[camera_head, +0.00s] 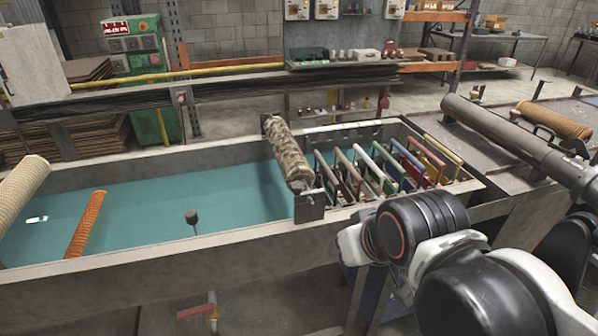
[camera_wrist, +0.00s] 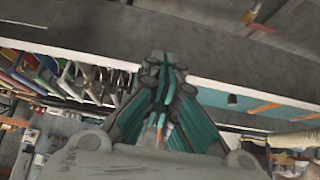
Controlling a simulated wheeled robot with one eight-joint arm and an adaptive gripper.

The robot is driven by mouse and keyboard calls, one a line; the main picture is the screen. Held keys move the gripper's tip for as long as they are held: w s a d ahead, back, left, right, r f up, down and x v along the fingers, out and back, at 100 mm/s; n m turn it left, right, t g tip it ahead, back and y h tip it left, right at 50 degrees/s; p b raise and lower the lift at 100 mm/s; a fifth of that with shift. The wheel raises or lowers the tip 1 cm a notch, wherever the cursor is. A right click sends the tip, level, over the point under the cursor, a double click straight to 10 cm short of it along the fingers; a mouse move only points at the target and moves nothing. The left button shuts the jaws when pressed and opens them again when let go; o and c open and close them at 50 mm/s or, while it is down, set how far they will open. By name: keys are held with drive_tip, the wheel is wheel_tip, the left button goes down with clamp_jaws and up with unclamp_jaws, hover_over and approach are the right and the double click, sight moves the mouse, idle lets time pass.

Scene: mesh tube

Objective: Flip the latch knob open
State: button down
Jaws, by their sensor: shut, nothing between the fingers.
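No part can be clearly made out as the latch knob; it may be hidden or too small to tell. A dark metal bracket (camera_head: 310,208) stands on the tank's near rim, at the near end of a mottled mesh tube (camera_head: 285,148). A small dark round-headed piece (camera_head: 191,217) shows in the tank, left of the bracket. In the wrist view my gripper (camera_wrist: 163,62) is shut and empty, its fingertips close together against the grey tank rim (camera_wrist: 215,78). Nothing shows that it touches a knob. In the head view my arm comes in at lower right; its fingers are hidden.
The long tank (camera_head: 150,263) holds teal liquid, with an orange mesh tube (camera_head: 87,222) at left. Several coloured-handled frames (camera_head: 385,165) fill its right end. A thick grey pipe (camera_head: 520,140) lies on the right-hand bench. A red-handled valve (camera_head: 196,311) is below the tank.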

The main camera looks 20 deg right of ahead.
drive_tip(key=shift+r, duration=0.1)
drive_tip(key=w+r+g+p, duration=0.1)
drive_tip(key=w+r+p, duration=0.4)
drive_tip(key=w+p, duration=0.3)
drive_tip(key=w+r+g+p, duration=0.2)
drive_tip(key=w+r+p, duration=0.3)
drive_tip(key=w+p, duration=0.4)
drive_tip(key=shift+w+d, duration=0.15)
drive_tip(key=shift+w, duration=0.8)
drive_tip(key=b+x, duration=0.3)
drive_tip(key=x, duration=0.7)
drive_tip(key=shift+s, duration=0.15)
